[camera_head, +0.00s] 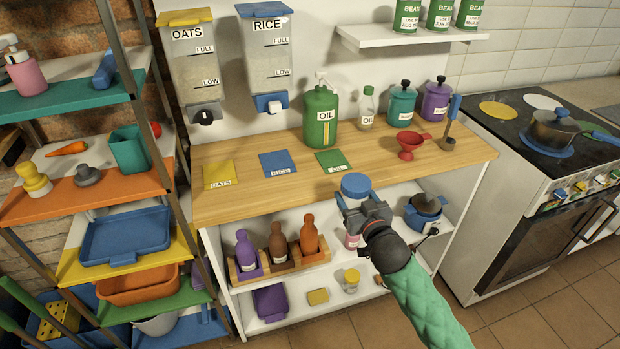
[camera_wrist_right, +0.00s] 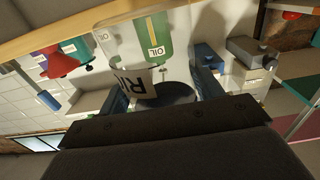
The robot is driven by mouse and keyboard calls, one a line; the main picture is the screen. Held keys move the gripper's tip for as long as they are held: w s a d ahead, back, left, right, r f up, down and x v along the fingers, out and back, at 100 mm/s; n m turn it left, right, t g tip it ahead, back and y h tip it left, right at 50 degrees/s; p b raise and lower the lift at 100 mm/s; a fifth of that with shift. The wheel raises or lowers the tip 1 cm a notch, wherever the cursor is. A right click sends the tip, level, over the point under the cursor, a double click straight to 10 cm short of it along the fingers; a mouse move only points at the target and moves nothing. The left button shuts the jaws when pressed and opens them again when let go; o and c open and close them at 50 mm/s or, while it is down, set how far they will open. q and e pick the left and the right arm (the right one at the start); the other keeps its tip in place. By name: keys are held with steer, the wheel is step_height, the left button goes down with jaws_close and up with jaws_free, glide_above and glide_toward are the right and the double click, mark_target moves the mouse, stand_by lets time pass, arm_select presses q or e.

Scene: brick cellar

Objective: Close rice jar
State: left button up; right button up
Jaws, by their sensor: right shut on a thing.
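The rice jar (camera_head: 355,185) shows a round blue top in the head view, just in front of the counter's edge. In the wrist view its white label (camera_wrist_right: 137,85) shows the letters "RI", beside a dark round part. My right gripper (camera_head: 366,212) is shut on the jar, with a finger on each side of it. The gripper hides much of the jar's body in the head view. I cannot tell whether the blue top is a fully seated lid. My left gripper is not in view.
The wooden counter (camera_head: 235,205) holds the green oil bottle (camera_head: 320,118), a red funnel (camera_head: 411,145) and flat cards labelled oats, rice and oil. The rice dispenser (camera_head: 265,50) hangs above. Shelves below the counter hold bottles (camera_head: 277,243). The stove (camera_head: 510,130) stands right.

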steer(key=w+a+r+n+g+y, duration=0.2)
steer(key=w+a+r+n+y, duration=0.1)
steer(key=w+a+r, duration=0.2)
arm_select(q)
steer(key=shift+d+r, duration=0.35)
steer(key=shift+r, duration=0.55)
arm_select(e)
steer(key=w+d+r+n+g+y, duration=0.1)
steer(key=w+d+r+y, duration=0.2)
steer(key=w, duration=0.7)
step_height(320, 180, up, 5)
steer(key=shift+w+d+f, duration=0.2)
steer(key=shift+d, duration=0.85)
arm_select(q)
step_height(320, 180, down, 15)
steer(key=p, duration=0.3)
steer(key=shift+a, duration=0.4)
arm_select(e)
steer(key=s+a+f, duration=0.1)
steer(key=a+f, duration=0.6)
steer(key=a, duration=0.4)
steer(key=shift+a+f, duration=0.25)
